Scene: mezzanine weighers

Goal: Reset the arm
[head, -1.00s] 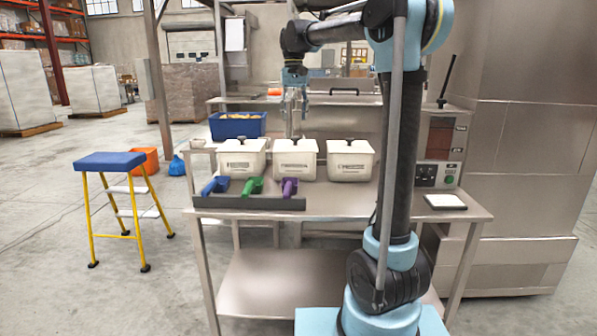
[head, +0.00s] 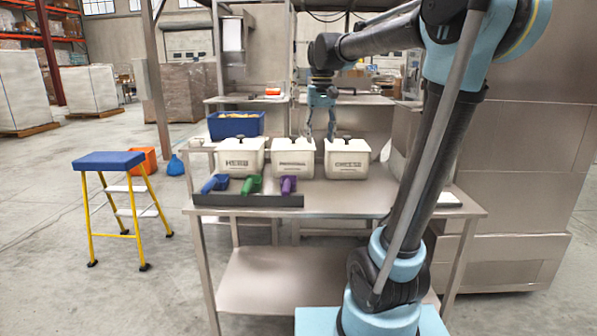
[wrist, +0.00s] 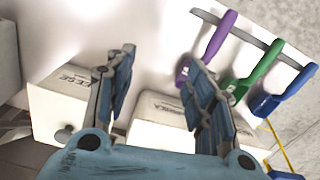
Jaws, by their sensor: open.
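My gripper (head: 320,132) hangs from my arm above the back of the steel table, over the gap between the middle and right white bins. Its fingers are apart with nothing between them. In the wrist view the open fingers of my gripper (wrist: 160,95) show large, with the bins below them.
Three lidded white bins, left (head: 240,157), middle (head: 293,158) and right (head: 346,160), stand in a row on the table (head: 330,205). Blue (head: 214,184), green (head: 251,185) and purple (head: 288,185) scoops lie in front. A blue tub (head: 237,125) stands behind. A blue-topped stool (head: 110,161) stands left.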

